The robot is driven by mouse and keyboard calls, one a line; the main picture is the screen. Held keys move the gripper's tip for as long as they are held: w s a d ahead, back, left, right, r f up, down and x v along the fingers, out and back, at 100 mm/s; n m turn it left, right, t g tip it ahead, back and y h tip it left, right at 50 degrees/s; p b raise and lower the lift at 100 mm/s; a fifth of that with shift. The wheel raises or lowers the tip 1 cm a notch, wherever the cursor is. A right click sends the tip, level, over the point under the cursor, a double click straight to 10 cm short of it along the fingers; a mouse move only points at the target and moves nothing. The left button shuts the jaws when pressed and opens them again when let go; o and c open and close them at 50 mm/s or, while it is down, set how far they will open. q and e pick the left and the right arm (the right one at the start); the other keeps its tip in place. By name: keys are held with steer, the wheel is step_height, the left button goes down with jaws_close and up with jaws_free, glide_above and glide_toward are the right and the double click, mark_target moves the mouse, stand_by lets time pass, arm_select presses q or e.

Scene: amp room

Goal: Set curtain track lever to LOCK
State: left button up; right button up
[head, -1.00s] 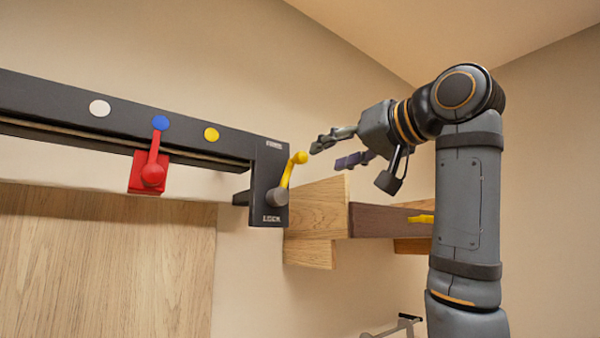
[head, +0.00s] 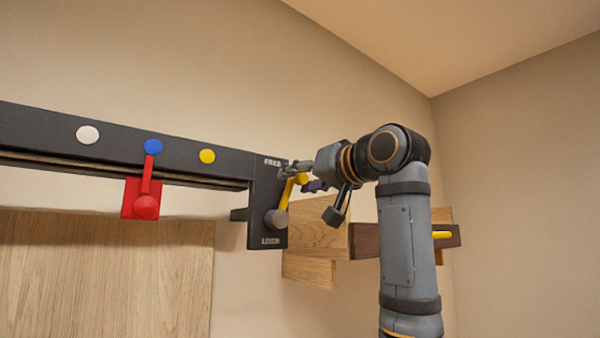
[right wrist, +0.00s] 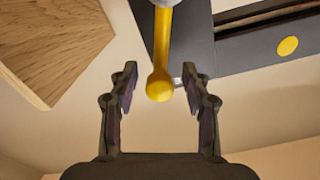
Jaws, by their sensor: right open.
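The curtain track lever is a yellow arm with a ball end (head: 287,191) on a grey pivot at the right end of the black curtain track (head: 220,163). It points up toward the upper label, which reads roughly FREE; the LOCK label (head: 271,240) is below the pivot. In the right wrist view the yellow ball (right wrist: 160,86) hangs between the fingertips, with a gap on both sides. My right gripper (head: 300,177) is open around the ball end. It also shows in the right wrist view (right wrist: 160,84). My left gripper is out of view.
A red slider (head: 145,204) hangs under the track below a blue dot. White and yellow dots mark the track face. Wooden blocks (head: 318,228) and a dark bar with a yellow handle (head: 443,235) lie behind my right arm. A wood panel (head: 105,275) is below left.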

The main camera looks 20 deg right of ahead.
steer(key=shift+s, duration=0.1)
jaws_close()
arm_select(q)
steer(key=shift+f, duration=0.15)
arm_select(e)
steer(key=shift+d, duration=0.1)
